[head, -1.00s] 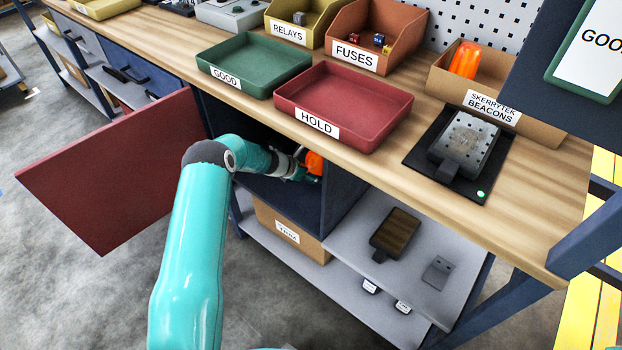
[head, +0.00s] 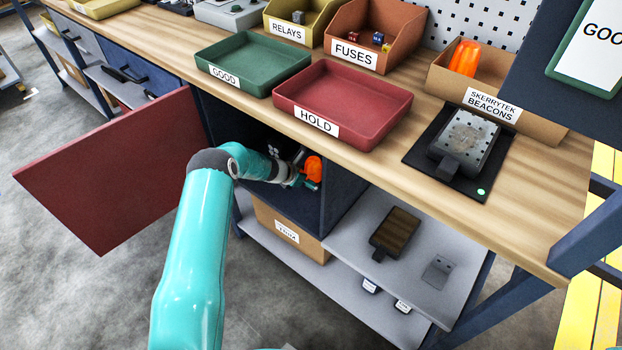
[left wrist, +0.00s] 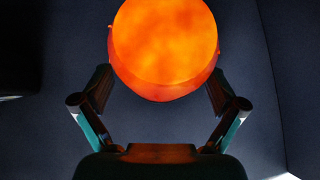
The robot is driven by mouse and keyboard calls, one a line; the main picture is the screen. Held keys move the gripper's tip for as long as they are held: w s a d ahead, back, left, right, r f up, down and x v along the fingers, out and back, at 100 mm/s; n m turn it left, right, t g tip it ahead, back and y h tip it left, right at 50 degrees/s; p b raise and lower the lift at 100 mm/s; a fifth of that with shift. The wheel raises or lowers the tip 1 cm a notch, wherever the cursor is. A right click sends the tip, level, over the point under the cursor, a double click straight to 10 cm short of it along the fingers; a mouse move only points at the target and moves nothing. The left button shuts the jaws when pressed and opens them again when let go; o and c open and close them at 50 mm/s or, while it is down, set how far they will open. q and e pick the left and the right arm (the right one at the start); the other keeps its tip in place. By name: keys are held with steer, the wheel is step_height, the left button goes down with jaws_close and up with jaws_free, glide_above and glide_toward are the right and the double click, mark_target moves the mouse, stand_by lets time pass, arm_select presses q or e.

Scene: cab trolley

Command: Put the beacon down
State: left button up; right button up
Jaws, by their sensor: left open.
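An orange beacon (head: 314,169) is inside the dark cabinet under the bench, near its right wall. My left gripper (head: 300,172) reaches into the cabinet through the open front and is right at the beacon. In the left wrist view the beacon (left wrist: 165,45) glows orange at the top centre, and the open fingers of my left gripper (left wrist: 160,92) stand on either side of its lower part. I cannot tell whether the fingers touch it. The beacon's underside is hidden. My right gripper is not in view.
The red cabinet door (head: 110,170) hangs open at left. Above are the red HOLD tray (head: 345,110), green GOOD tray (head: 250,65) and the SKERRYTEK BEACONS box (head: 540,122) with another orange beacon (head: 465,58). A grey shelf (head: 400,275) lies right of the cabinet.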

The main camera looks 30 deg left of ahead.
arm_select(q)
steer(key=shift+r, duration=0.15)
steer(key=v, duration=1.2)
